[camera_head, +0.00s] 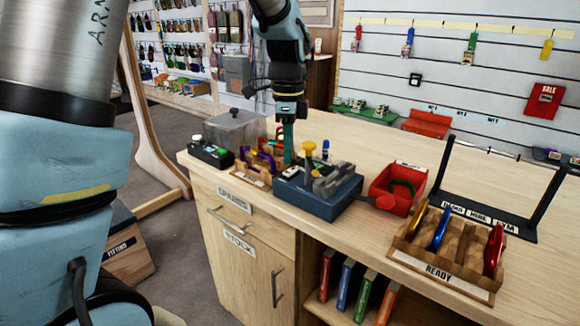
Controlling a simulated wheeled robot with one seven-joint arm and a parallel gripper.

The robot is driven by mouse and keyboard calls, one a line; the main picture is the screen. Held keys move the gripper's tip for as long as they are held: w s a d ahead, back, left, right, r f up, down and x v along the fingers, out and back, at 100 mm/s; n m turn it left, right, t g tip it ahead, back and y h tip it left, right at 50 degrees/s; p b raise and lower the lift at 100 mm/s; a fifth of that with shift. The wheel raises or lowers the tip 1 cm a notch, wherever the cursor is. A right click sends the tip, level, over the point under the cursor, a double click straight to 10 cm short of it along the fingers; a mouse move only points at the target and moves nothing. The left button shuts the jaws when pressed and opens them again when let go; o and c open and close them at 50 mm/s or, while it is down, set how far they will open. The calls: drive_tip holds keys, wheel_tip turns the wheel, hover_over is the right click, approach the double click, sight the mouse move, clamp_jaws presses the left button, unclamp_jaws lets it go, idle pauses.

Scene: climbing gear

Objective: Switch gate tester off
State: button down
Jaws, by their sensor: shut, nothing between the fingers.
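I cannot tell whether the fingertips touch the device. No switch position is readable.
A wooden rack with purple and yellow carabiners (262,160) stands left of the fingers. A red bin (396,188) holds a green carabiner. A READY rack (442,272) holds coloured carabiners at right. Counter behind the red bin is clear.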

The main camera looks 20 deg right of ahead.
sight(288, 172)
drive_tip(key=shift+r+p, duration=1.6)
drive_tip(key=shift+r, duration=0.65)
drive_tip(key=shift+f, duration=0.1)
drive_tip(key=s+a+f+n, duration=0.2)
drive_tip(key=a+n, duration=0.9)
drive_tip(key=a, duration=0.4)
drive_tip(key=s+a+f+n+t, duration=0.1)
drive_tip(key=s+a+f+n, duration=0.1)
drive_tip(key=a+n, duration=1)
drive_tip(key=a+f, duration=0.1)
drive_tip(key=a, duration=0.2)
drive_tip(key=shift+t, duration=0.3)
drive_tip(key=shift+f, duration=0.1)
